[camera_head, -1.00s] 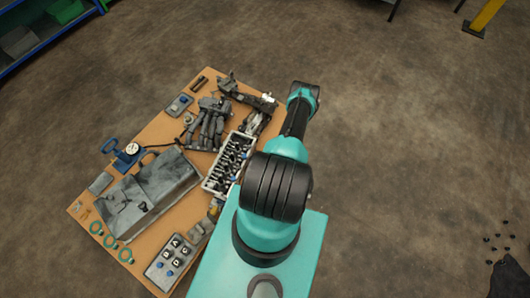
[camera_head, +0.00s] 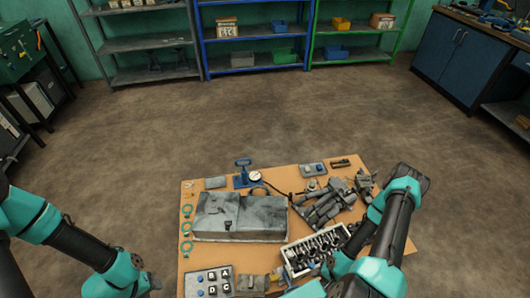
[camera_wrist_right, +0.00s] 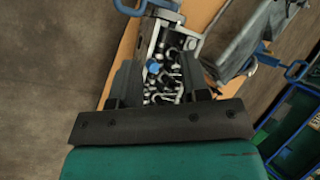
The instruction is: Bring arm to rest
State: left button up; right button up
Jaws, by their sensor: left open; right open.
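My right arm (camera_head: 392,225) stands over the right side of the orange-brown work board (camera_head: 197,266) in the head view. My right gripper (camera_wrist_right: 160,80) shows in the right wrist view with two dark fingers spread apart and nothing between them. It points toward a pale-framed tray (camera_head: 293,263) of small metal parts, also seen in the wrist view (camera_wrist_right: 185,43). Whether it touches the tray I cannot tell. My left arm (camera_head: 80,245) reaches in at the lower left, left of the board. The left jaws cannot be made out.
The board carries a grey metal box (camera_head: 240,215), a blue gauge stand (camera_head: 243,172), green rings (camera_head: 187,228), dark metal parts (camera_head: 325,203) and a lettered button plate (camera_head: 208,281). Shelves (camera_head: 252,42) and a cabinet (camera_head: 455,62) stand behind. The floor between is clear.

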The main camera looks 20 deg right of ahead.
jog(key=w+a+r+n+g, duration=0.1)
jog(key=w+a+r+n, duration=0.2)
jog(key=w+r, duration=0.35)
jog(key=w+a+r+n+g, duration=0.1)
jog(key=w+a+r+n, duration=0.15)
jog(key=w+r, duration=0.35)
jog(key=w+a+r+n, duration=0.1)
jog(key=a+r+n, duration=0.1)
jog(key=a+r, duration=0.2)
jog(key=w+a+r+n+g+h, duration=0.1)
jog(key=a+r, duration=0.3)
jog(key=r, duration=0.5)
jog(key=shift+a+n, duration=0.25)
jog(key=shift+n, duration=0.4)
